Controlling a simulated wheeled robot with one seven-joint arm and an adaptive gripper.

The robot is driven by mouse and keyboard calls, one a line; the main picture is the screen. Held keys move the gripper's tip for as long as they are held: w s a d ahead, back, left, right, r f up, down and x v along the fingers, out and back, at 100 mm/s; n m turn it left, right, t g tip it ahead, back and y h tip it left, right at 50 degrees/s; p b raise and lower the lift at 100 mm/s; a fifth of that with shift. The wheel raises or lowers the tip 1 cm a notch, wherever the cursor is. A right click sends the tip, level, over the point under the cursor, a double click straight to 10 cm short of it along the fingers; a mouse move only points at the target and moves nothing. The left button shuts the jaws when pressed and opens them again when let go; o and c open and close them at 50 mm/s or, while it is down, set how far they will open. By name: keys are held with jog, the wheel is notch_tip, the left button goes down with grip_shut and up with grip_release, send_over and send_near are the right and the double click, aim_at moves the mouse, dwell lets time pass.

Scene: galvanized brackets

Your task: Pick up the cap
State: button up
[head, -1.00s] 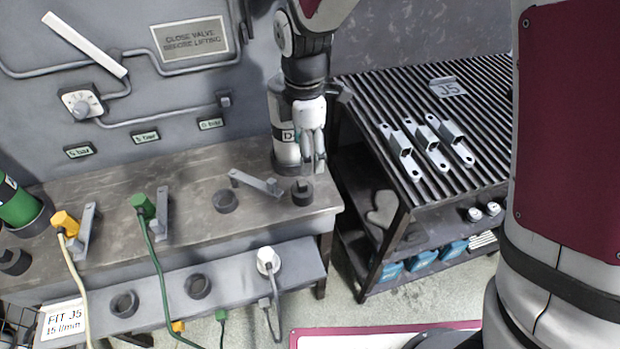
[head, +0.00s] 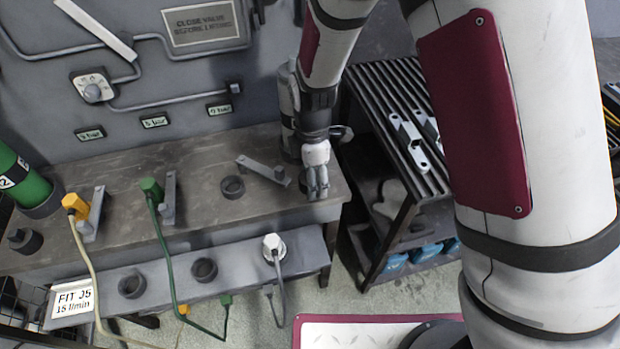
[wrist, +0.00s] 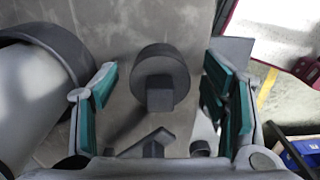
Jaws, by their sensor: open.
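The cap is a dark, round piece with a raised block on it. In the wrist view the cap (wrist: 160,72) lies on the grey bench, between the two teal-padded fingers and a little beyond them. My gripper (wrist: 160,100) is open and empty, with bare bench on both sides of the cap. In the head view my gripper (head: 317,188) points down over the right end of the bench and hides most or all of the cap. I cannot tell the exact height of the fingers above it.
A grey bracket (head: 264,170) and a dark ring (head: 232,187) lie on the bench (head: 130,215) left of my gripper. A grey cylinder (head: 287,105) stands close behind it. A slatted rack (head: 375,85) with brackets is at the right. Hose fittings stand along the bench's left part.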

jog(key=c, duration=1.2)
